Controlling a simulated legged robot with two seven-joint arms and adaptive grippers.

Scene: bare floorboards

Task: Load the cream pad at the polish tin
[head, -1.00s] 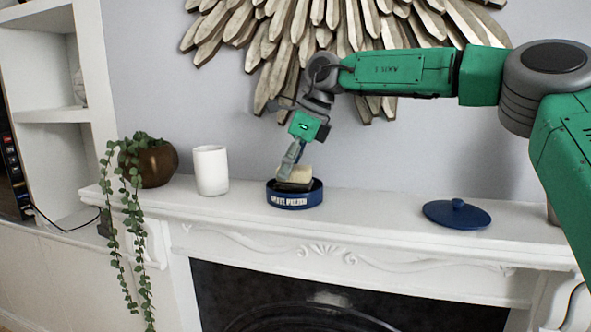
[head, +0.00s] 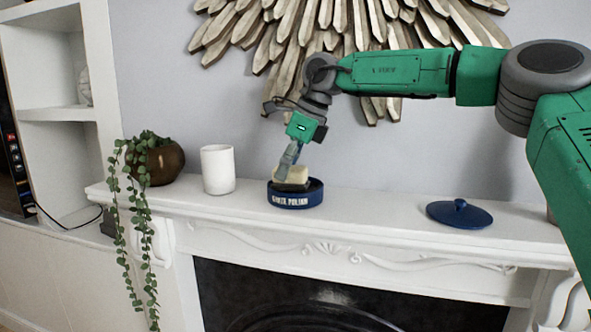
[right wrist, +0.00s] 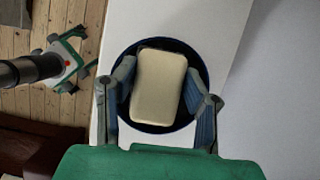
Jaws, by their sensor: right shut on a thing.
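The blue polish tin (head: 296,197) stands open on the white mantelpiece, with white lettering on its side. The cream pad (head: 290,174) sits at the tin's mouth, its dark underside down inside the rim. My right gripper (head: 287,170) is shut on the pad from above. In the right wrist view, the pad (right wrist: 159,86) lies between the two fingers of my right gripper (right wrist: 158,98), over the dark round inside of the tin (right wrist: 143,46). Whether the pad's underside touches the polish is hidden. My left gripper is not seen in the head view.
A blue lid with a knob (head: 459,214) lies on the mantelpiece (head: 380,205) to the right. A white cup (head: 218,170) and a brown pot with a trailing plant (head: 163,163) stand to the left. A wooden sunburst decoration (head: 290,35) hangs behind my arm.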

